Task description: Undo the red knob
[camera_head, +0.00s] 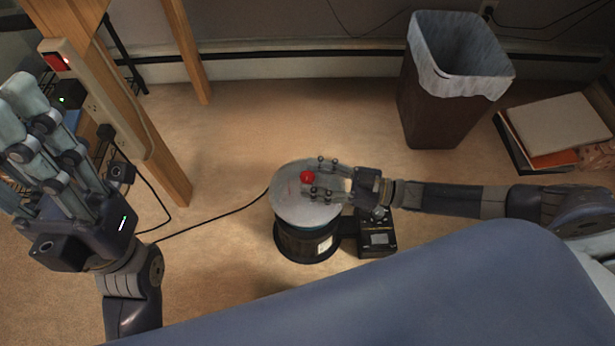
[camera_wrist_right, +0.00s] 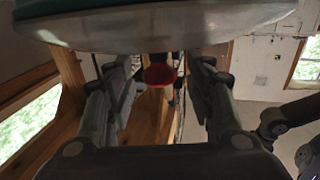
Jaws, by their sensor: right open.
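The red knob (camera_head: 307,177) sits on top of the round pale lid (camera_head: 290,207) of a dark cylindrical device (camera_head: 306,243) on the floor. In the right wrist view the red knob (camera_wrist_right: 160,74) shows between my fingers, near the pale lid edge (camera_wrist_right: 150,28). My right gripper (camera_head: 318,178) reaches in from the right over the lid, open, with its fingers on either side of the knob. Whether the fingers touch the knob cannot be told. My left gripper (camera_head: 28,125) is raised at the left, away from the device, with its fingers spread and empty.
A black box (camera_head: 378,240) adjoins the device on the right. A dark waste bin with a white liner (camera_head: 460,75) stands at the back right, near a box of papers (camera_head: 558,130). A wooden leg with a power strip (camera_head: 100,105) stands at left. A black cable (camera_head: 215,222) crosses the floor.

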